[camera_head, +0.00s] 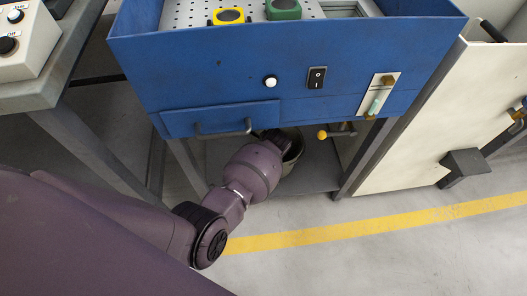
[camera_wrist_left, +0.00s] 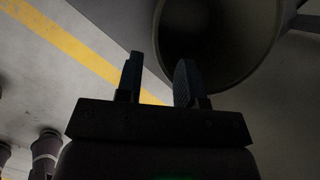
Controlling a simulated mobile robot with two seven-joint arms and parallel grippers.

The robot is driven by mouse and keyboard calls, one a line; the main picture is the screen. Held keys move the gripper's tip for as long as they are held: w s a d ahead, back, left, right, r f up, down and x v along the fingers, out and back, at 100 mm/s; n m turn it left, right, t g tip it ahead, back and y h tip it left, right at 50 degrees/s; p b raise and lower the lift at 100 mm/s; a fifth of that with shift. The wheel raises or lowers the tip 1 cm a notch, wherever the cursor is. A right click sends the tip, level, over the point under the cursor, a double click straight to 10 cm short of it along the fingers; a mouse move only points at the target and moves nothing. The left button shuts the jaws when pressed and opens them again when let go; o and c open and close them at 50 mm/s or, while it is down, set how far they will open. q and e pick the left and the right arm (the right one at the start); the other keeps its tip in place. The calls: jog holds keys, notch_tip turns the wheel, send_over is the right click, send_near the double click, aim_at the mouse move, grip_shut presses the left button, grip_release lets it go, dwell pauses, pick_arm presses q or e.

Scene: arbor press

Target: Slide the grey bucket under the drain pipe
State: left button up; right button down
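The grey bucket (camera_head: 293,152) stands on the low shelf under the blue machine, partly hidden by my left arm in the head view. In the left wrist view its round open mouth (camera_wrist_left: 215,40) fills the upper right. My left gripper (camera_wrist_left: 158,82) has its two fingers apart at the bucket's near rim. The right-hand finger overlaps the mouth and the other is outside it; I cannot tell whether either touches. A short fitting with a yellow knob (camera_head: 322,134), possibly the drain valve, is right of the bucket. The pipe outlet is not clear. My right gripper is not in view.
The blue machine body (camera_head: 220,75) with a drawer handle (camera_head: 222,130) overhangs the shelf (camera_head: 310,178). Grey legs (camera_head: 365,160) stand on both sides. The shelf is clear right of the bucket. A yellow floor line (camera_head: 370,226) runs in front.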

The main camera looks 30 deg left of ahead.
pick_arm(q)
jog(key=b+x, duration=0.6)
jog(key=x, duration=0.4)
jog(key=shift+a+f, duration=0.1)
jog(key=shift+f, duration=0.2)
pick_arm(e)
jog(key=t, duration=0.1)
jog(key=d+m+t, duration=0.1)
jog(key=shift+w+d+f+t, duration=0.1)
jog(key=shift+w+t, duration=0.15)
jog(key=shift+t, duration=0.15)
pick_arm(q)
grip_shut()
